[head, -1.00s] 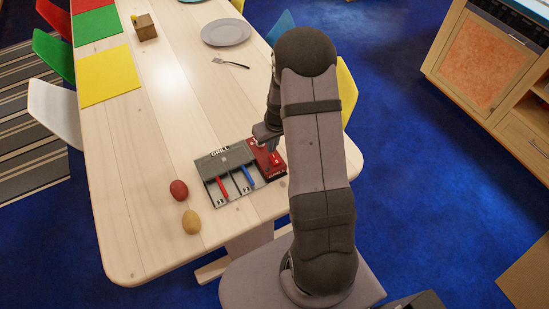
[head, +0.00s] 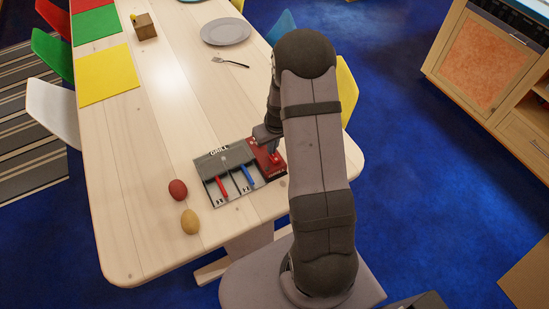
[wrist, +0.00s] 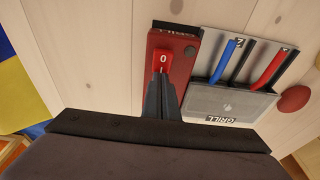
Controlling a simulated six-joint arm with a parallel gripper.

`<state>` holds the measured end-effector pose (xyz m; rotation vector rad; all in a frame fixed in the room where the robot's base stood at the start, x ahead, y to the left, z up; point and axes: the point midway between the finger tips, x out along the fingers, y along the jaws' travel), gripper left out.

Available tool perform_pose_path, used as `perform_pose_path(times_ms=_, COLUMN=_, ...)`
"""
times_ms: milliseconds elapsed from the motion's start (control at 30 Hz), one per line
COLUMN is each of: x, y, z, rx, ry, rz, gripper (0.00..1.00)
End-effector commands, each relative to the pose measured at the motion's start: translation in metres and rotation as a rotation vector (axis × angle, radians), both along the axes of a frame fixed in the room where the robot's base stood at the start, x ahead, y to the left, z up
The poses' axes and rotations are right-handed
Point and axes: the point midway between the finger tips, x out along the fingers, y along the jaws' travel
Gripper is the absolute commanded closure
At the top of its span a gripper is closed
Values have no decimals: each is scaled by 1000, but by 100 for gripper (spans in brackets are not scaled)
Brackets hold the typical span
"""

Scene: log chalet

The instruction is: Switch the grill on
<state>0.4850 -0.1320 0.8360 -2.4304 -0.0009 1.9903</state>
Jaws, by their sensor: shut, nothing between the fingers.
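The grill unit is a grey box (head: 213,163) with "GRILL" lettering, on the near part of the table. It also shows in the wrist view (wrist: 232,104). A red panel (wrist: 182,73) adjoins it, with a bright red switch (wrist: 163,62) marked "0". The panel is partly hidden behind my arm in the head view (head: 264,170). My gripper (wrist: 162,76) is shut and empty. Its fingertips are at the switch's edge on the gripper side, over the panel; I cannot tell whether they touch.
Red (head: 221,186) and blue (head: 248,175) levers lie on the grill unit's front. A red egg-like object (head: 177,189) and a yellowish one (head: 190,221) lie to its left. A plate (head: 226,32) and fork (head: 230,63) are farther back. The table between is clear.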

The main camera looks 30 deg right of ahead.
Motion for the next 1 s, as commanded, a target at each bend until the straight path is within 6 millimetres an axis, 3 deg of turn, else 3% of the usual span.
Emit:
perform_pose_path(times_ms=567, x=0, y=0, z=15, rx=-1, ry=-2, rz=0, gripper=100)
perform_pose_path(times_ms=1000, x=0, y=0, z=15, rx=-1, ry=-1, rz=0, gripper=100)
